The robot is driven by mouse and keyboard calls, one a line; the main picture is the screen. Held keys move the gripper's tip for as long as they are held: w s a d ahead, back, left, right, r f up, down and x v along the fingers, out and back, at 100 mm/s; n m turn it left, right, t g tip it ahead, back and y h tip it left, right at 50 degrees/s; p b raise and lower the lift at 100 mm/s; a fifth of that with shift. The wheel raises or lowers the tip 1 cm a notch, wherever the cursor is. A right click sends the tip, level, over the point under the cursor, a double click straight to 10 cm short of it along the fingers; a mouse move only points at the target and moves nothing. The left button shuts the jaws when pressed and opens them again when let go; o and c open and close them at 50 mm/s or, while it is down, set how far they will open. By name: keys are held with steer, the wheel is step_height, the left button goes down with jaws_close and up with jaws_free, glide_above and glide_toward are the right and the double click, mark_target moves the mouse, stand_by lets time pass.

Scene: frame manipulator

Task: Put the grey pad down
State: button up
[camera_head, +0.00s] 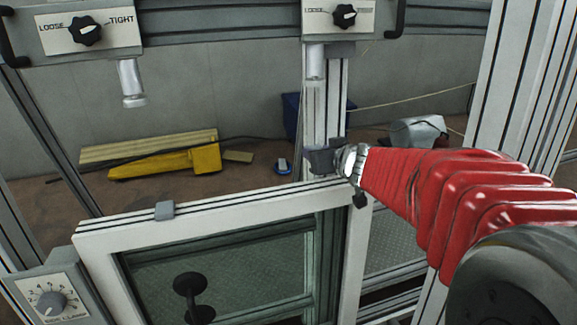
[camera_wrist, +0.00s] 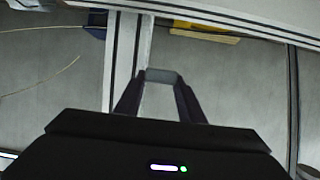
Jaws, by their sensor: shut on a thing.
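My gripper (camera_head: 322,160) is at the upper right corner of the white window frame (camera_head: 235,205), in front of an upright post. In the wrist view its two dark fingers (camera_wrist: 162,80) are shut on a small grey pad (camera_wrist: 163,76) held between the tips. In the head view I cannot make out the held pad clearly against the dark fingers. Another grey pad (camera_head: 165,210) sits on the frame's top bar, towards the left. I cannot tell whether the held pad touches the frame.
Two clamps with LOOSE/TIGHT knobs (camera_head: 87,31) (camera_head: 344,16) hang above the frame. A numbered dial (camera_head: 51,303) is at lower left. A black handle (camera_head: 191,295) is on the glass. Behind lie a yellow tool (camera_head: 165,163), planks and a cable.

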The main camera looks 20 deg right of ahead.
glide_above(317, 189)
steer(key=shift+a+f, duration=0.1)
steer(key=shift+f, duration=2.1)
steer(key=shift+f, duration=2.05)
steer(key=shift+s+f, duration=0.1)
steer(key=shift+f, duration=0.25)
steer(key=o, duration=1)
steer(key=shift+o, duration=0.2)
steer(key=shift+r, duration=0.1)
